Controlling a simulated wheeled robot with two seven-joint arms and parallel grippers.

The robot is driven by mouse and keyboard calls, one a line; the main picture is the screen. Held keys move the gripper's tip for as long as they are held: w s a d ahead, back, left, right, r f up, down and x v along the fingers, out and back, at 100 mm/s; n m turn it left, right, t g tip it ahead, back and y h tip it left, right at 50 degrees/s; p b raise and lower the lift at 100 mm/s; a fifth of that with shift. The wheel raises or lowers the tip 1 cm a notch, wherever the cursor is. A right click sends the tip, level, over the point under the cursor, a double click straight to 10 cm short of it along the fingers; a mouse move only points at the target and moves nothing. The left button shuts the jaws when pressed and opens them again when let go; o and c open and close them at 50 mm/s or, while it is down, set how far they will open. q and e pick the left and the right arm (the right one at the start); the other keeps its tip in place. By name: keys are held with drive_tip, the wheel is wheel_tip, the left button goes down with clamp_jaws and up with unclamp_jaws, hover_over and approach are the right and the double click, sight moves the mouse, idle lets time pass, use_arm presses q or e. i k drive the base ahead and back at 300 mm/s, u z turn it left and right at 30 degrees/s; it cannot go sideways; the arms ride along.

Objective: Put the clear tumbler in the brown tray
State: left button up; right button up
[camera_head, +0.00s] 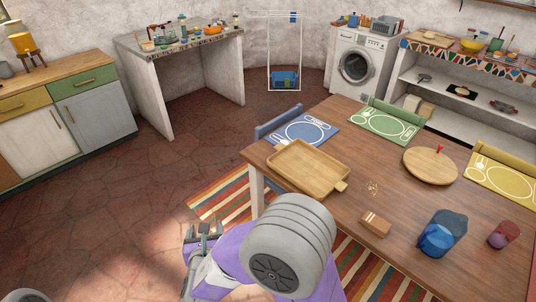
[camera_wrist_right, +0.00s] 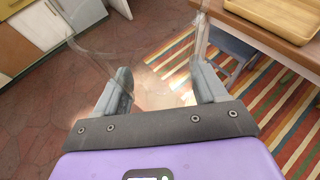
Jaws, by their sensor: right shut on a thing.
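The clear tumbler (camera_wrist_right: 150,48) is see-through and shows in the right wrist view as faint outlines between the fingers. My right gripper (camera_wrist_right: 160,78) is shut on it and holds it above the floor, left of the table. In the head view my right gripper (camera_head: 204,230) is at the lower middle, and I cannot make out the tumbler there. The brown tray (camera_head: 283,171) lies on the near left corner of the wooden table and looks empty. It also shows at the top right of the wrist view (camera_wrist_right: 262,22). My left gripper is not in view.
A blue chair (camera_head: 279,122) stands behind the tray. Floor at left is clear.

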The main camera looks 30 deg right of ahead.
sight(296, 160)
drive_tip(key=u, duration=0.25)
drive_tip(key=i, duration=1.7)
drive_tip(key=z, duration=0.6)
drive_tip(key=i, duration=1.15)
drive_tip(key=z, duration=1.55)
drive_tip(key=i, duration=0.45)
drive_tip(key=z, duration=0.3)
